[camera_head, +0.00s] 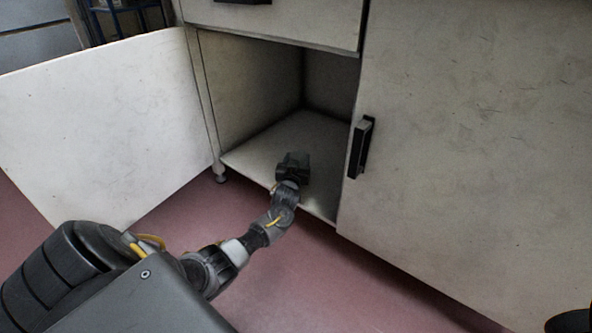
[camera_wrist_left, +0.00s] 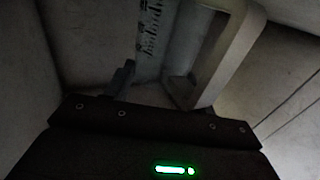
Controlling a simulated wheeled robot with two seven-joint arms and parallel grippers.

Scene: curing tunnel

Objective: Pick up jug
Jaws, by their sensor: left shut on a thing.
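The jug (camera_wrist_left: 152,38) shows in the left wrist view as a pale grey body with dark printed marks. Its broad, angular handle (camera_wrist_left: 226,52) is to the right of the marks. The jug cannot be made out in the head view, where my gripper and wrist cover that spot. My left gripper (camera_head: 292,168) reaches into the open cabinet, low over its floor near the front edge. In the left wrist view, it is shut on the jug; the exact contact is dark and partly hidden.
The cabinet floor (camera_head: 265,150) is otherwise bare. The open door (camera_head: 105,125) stands to the left. A closed door (camera_head: 470,150) with a black handle (camera_head: 361,147) borders the opening on the right. A drawer front (camera_head: 285,20) is above. Reddish floor lies in front.

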